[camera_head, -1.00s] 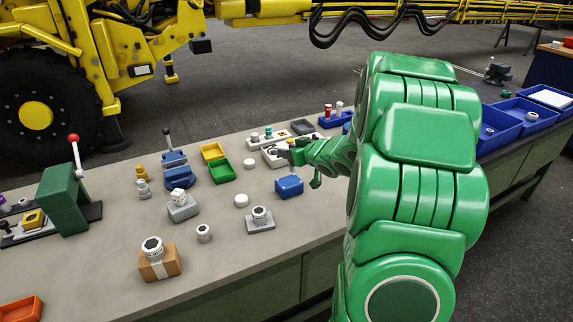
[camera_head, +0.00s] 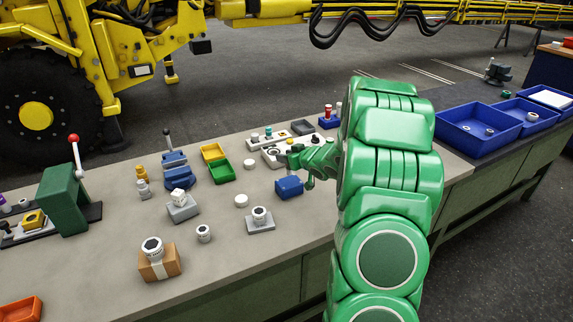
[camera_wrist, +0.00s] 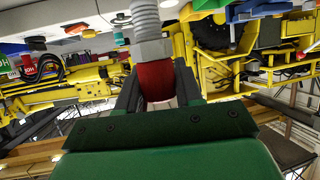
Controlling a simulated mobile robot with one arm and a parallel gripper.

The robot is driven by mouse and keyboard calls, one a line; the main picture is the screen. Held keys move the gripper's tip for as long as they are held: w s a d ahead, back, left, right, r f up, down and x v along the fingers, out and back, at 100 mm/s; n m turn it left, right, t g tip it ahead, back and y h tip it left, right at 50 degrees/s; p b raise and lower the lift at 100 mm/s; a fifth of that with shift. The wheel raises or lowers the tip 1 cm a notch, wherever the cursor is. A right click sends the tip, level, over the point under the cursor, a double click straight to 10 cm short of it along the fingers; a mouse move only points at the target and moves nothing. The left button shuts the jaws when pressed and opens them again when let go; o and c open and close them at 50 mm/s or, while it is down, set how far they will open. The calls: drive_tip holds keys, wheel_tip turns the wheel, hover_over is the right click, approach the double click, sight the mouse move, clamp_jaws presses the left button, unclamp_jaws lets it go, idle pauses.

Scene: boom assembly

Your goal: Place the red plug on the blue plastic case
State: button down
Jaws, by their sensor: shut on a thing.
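My gripper (camera_wrist: 157,88) is shut on the red plug (camera_wrist: 156,78) in the wrist view. A grey threaded part (camera_wrist: 146,25) sits in line with the plug, beyond the fingertips. In the head view my gripper (camera_head: 282,159) is above the bench, beside a light grey block with a round opening, and the held plug cannot be made out. The likely blue plastic case (camera_head: 289,187), a small blue box, sits on the bench just below the gripper in the picture, apart from it.
A small blue stand (camera_head: 328,122) with a red and a white piece stands behind the gripper. A green tray (camera_head: 221,172), a white disc (camera_head: 241,200) and a grey block (camera_head: 260,224) with a nut lie to the left. Large blue bins (camera_head: 478,130) are at right.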

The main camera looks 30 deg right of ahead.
drive_tip(key=shift+w+f, duration=0.2)
drive_tip(key=shift+f, duration=1.55)
drive_tip(key=shift+f, duration=0.15)
drive_tip(key=c, duration=0.7)
unclamp_jaws()
drive_tip(key=shift+c, duration=0.2)
drive_tip(key=v, duration=1.2)
drive_tip(key=shift+r, duration=0.25)
